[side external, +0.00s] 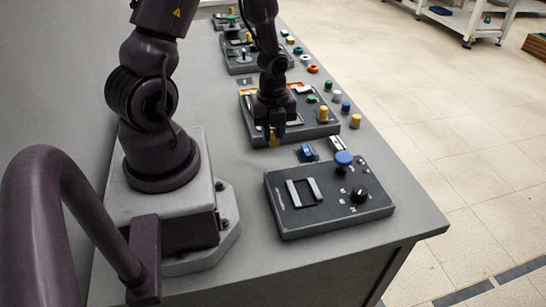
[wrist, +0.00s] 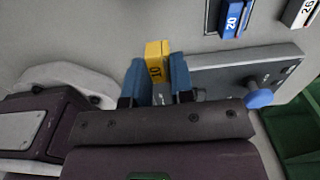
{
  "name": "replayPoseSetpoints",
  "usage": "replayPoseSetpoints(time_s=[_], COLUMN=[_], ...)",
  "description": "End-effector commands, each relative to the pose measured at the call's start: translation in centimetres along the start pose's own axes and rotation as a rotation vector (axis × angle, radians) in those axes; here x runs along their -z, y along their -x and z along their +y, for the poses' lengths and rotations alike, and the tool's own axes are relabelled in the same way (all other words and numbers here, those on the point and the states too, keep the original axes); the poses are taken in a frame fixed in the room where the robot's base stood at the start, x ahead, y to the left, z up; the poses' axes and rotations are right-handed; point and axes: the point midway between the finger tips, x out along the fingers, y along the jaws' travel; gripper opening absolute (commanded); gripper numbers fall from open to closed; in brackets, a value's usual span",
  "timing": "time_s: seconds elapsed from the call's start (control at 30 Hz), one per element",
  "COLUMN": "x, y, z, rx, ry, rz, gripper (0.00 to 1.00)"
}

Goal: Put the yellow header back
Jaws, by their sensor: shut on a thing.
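My gripper (wrist: 156,80) is shut on the yellow header (wrist: 157,60), a small block marked 10 held between my two blue fingers. In the side view my gripper (side external: 275,132) is pointed down at the near-left edge of the middle dark box (side external: 325,130), with a bit of yellow showing at the fingers. The header's lower part is hidden, and I cannot tell whether it touches anything. The nearest dark box (side external: 285,222) has a rectangular slotted frame (side external: 303,192), a blue mushroom knob (side external: 343,158) and a black dial (side external: 359,195).
A blue header (side external: 307,153) marked 20 and a white header (side external: 337,143) marked 26 lie between the two boxes. Coloured knobs, such as a yellow one (side external: 355,121), line the bench's right side. More boxes (side external: 242,66) stand farther back. The bench's front right (side external: 405,228) is clear.

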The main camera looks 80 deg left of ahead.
Motion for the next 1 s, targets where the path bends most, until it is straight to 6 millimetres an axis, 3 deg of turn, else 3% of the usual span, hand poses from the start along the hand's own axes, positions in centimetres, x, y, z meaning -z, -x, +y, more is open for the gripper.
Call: replayPoseSetpoints(time_s=[0.5, 0.93, 0.97, 1.0], x=[0.1, 0.0, 0.0, 0.0], y=[-6.0, -6.6, -6.7, -6.6], z=[0.1, 0.0, 0.0, 0.0], rx=[-0.004, -0.001, -0.001, 0.0], ry=[0.0, 0.001, 0.001, 0.001], rz=[0.001, -0.001, -0.001, -0.001], gripper=[0.02, 0.02, 0.24, 0.34])
